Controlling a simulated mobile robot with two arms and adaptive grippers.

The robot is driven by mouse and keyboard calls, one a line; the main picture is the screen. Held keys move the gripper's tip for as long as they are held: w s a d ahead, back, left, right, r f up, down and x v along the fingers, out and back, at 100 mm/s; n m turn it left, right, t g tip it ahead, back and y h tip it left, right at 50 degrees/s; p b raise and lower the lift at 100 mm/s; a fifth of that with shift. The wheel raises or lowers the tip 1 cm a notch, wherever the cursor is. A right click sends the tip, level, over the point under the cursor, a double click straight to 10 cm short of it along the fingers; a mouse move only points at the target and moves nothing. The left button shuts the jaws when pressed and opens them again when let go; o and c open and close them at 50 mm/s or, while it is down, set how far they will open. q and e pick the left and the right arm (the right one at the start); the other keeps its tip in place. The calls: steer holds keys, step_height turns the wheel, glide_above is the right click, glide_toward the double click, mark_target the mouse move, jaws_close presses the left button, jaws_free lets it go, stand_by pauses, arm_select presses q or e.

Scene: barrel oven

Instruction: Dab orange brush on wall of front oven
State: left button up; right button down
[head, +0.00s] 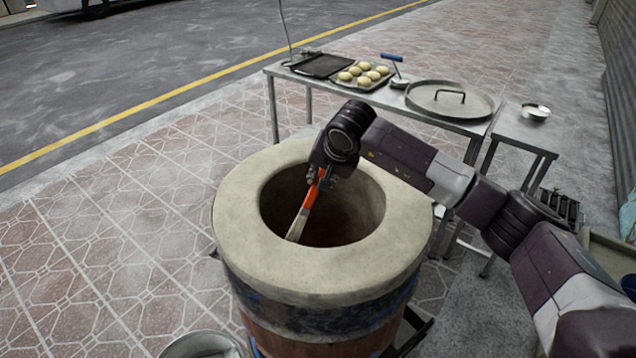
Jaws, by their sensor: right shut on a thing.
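The front oven (245,225) is a barrel with a thick pale clay rim and a round open mouth. My right gripper (322,172) is over the far left part of the mouth, shut on the orange brush (310,196). The brush hangs tilted, orange handle up, with its pale bristles (296,229) down at the left inner side of the mouth. I cannot tell whether the bristles touch the inner wall. The inside of the oven is dark low down. My left gripper is not in view.
A metal table (390,98) behind the oven holds a tray of dough balls (363,75), a dark tray (322,65), a blue-handled tool (392,58) and a round lid (449,99). A small side table (523,135) bears a bowl (536,111). A metal container (202,345) stands at the bottom. Tiled pavement at left is clear.

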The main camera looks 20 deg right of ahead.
steer(key=shift+w+d+r+p, duration=0.15)
steer(key=shift+w+d+r, duration=0.35)
steer(key=shift+d+r, duration=0.15)
steer(key=shift+w+d+r+p, duration=0.15)
steer(key=shift+w+d+r, duration=0.3)
steer(key=shift+d+r, duration=0.15)
step_height(320, 180, up, 10)
steer(key=p, duration=0.5)
steer(key=s+a+r+n+g+y, duration=0.1)
steer(key=s+r+n, duration=0.3)
steer(key=s, duration=0.6)
steer(key=s+a+r+n+y, duration=0.1)
steer(key=s+r+n, duration=0.3)
steer(key=s, duration=0.5)
step_height(320, 180, up, 2)
steer(key=shift+s+a+r+g+y, duration=0.2)
steer(key=shift+s+a+g+y, duration=0.2)
steer(key=shift+y, duration=0.5)
